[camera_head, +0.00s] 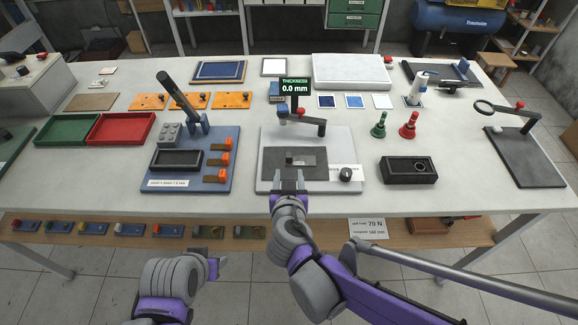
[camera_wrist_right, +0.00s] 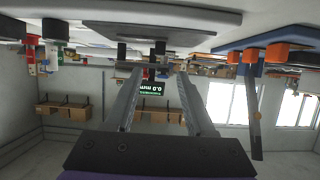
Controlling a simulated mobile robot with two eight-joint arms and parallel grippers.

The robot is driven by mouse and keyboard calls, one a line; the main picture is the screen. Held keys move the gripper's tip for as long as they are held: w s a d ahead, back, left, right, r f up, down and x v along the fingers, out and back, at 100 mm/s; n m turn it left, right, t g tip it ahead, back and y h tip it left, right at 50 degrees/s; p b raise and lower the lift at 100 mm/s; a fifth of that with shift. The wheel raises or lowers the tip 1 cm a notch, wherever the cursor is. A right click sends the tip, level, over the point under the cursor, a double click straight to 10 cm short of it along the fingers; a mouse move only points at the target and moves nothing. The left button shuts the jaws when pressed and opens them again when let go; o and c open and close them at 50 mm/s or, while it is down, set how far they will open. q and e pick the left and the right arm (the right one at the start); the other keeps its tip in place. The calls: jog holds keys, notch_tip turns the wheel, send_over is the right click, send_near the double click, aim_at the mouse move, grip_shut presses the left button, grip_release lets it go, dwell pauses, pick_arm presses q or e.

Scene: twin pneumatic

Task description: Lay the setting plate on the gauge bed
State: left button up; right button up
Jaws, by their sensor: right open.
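The thickness gauge stands on a light base (camera_head: 344,148) at the table's middle, its display (camera_head: 295,87) reading 0.0 mm. A dark grey bed (camera_head: 315,168) lies on this base. A small grey piece (camera_head: 301,161) sits on the bed; I cannot tell whether it is the setting plate or part of the gauge. My right gripper (camera_head: 290,178) is open at the bed's near edge, with nothing seen between its fingers. In the right wrist view, which is upside down, its fingers (camera_wrist_right: 162,100) are apart and point towards the gauge. My left gripper (camera_head: 217,264) is low, in front of the table.
A blue fixture (camera_head: 206,181) with orange clips and an upright dark lever stands left of the gauge. Red (camera_head: 121,139) and green trays lie far left.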

jog(key=shift+s+r, duration=0.2)
jog(key=shift+s, duration=0.35)
jog(key=shift+m+g+h, duration=0.3)
jog(key=shift+g+h, duration=0.3)
jog(key=shift+g, duration=0.1)
jog(key=d, duration=0.3)
jog(key=s+d+f, duration=0.1)
jog(key=d, duration=0.1)
jog(key=shift+s+d, duration=0.1)
jog(key=s+d+f+g, duration=0.2)
jog(key=s+d+g, duration=0.1)
jog(key=s+d, duration=0.3)
jog(key=s+d+f+g+y, duration=0.1)
jog(key=s+d+f+g, duration=0.2)
jog(key=s+d, duration=0.3)
jog(key=s, duration=0.4)
jog(key=shift+s+d+f+g, duration=0.2)
jog(key=shift+s+d+g, duration=0.05)
jog(key=shift+s+g, duration=0.15)
jog(key=shift+o, duration=0.2)
